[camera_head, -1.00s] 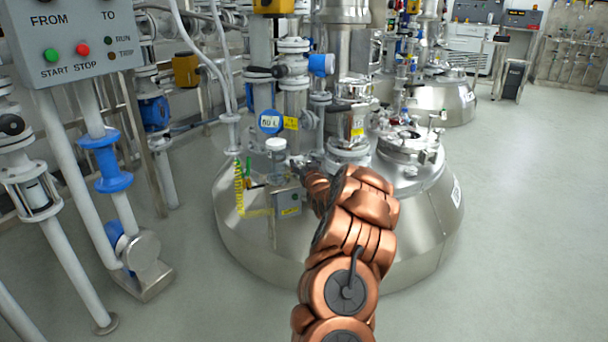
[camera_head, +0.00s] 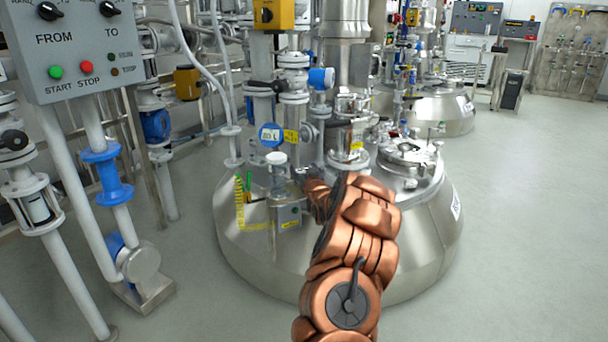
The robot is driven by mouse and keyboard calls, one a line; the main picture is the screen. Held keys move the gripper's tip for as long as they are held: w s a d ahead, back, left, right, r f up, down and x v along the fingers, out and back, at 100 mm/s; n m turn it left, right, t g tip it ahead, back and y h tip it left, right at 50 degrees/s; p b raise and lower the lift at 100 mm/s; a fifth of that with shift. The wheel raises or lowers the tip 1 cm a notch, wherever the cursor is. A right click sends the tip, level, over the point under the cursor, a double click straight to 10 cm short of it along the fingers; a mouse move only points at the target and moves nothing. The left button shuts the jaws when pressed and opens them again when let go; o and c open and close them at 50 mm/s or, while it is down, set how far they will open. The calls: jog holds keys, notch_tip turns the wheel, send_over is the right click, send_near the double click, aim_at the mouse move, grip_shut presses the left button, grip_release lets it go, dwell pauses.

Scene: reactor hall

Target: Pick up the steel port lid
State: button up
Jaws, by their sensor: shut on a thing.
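My gripper (camera_head: 303,176) is at the end of my copper-coloured arm, low over the top of the large steel reactor vessel (camera_head: 250,248). It is small in the view and partly covered by my own wrist. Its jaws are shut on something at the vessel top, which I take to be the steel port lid. The lid's outline cannot be made out against the grey metal. A white-capped fitting (camera_head: 276,158) stands just left of my fingertips. Whether the lid is seated or raised cannot be told.
A grey junction box (camera_head: 287,214) and a coiled yellow cable (camera_head: 240,205) sit left of my gripper. A round hatch (camera_head: 408,150) is to the right. Pipes and valves rise behind. A control panel (camera_head: 80,45) stands at left. The floor at right is clear.

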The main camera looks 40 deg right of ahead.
jog(key=w+a+r+p+v, duration=0.1)
jog(key=p+v, duration=0.3)
jog(key=v, duration=1.1)
jog(key=shift+s+a+r, duration=0.35)
jog(key=shift+a+r, duration=0.3)
jog(key=shift+r, duration=0.05)
